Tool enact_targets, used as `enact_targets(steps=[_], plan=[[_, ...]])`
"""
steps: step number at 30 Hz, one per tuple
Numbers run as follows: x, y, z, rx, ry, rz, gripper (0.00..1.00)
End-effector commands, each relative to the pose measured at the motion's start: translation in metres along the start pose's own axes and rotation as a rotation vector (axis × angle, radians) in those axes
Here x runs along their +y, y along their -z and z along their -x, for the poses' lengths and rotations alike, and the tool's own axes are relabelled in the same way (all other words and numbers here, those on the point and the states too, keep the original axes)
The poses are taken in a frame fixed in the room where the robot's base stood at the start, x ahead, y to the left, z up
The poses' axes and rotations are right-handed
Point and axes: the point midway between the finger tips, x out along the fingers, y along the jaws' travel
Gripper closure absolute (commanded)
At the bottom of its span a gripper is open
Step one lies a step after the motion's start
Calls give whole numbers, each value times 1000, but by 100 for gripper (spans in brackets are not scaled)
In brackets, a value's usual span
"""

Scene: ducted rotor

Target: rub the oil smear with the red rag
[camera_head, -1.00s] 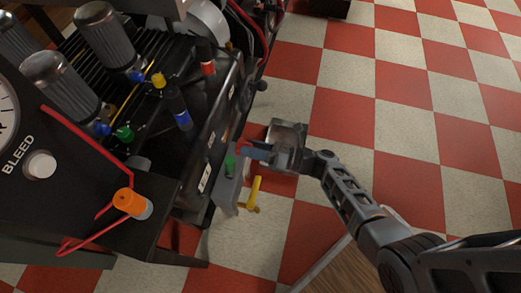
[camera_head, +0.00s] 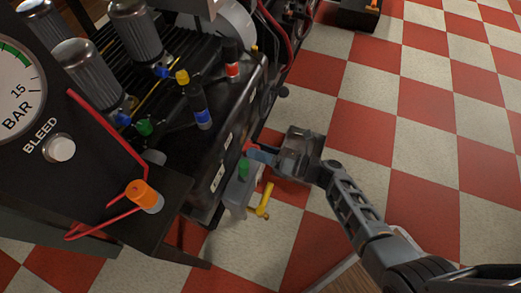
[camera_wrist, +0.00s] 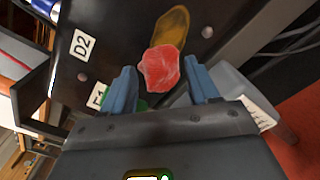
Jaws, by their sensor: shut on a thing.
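The red rag (camera_wrist: 160,68) is bunched between the blue fingertips of my gripper (camera_wrist: 163,84), which is shut on it. In the head view, a bit of the rag (camera_head: 247,146) shows at the tip of my gripper (camera_head: 262,154), beside the machine's dark side panel. The oil smear (camera_wrist: 173,27) is a yellow-brown elongated patch on that dark panel, just beyond the rag in the wrist view. The rag covers its near end in the picture; I cannot tell whether they touch. The smear is not seen in the head view.
The panel carries a D2 label (camera_wrist: 82,45) and bolts. Checkered floor lies open to the right.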

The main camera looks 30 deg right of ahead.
Motion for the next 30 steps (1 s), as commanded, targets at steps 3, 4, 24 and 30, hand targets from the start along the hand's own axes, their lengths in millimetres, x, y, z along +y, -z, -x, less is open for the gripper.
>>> enact_targets(steps=[3,4,24,30], plan=[[0,0,-1,0,0,0,65],[0,0,-2,0,0,0,65],[0,0,-14,0,-1,1,65],[0,0,-17,0,0,1,65]])
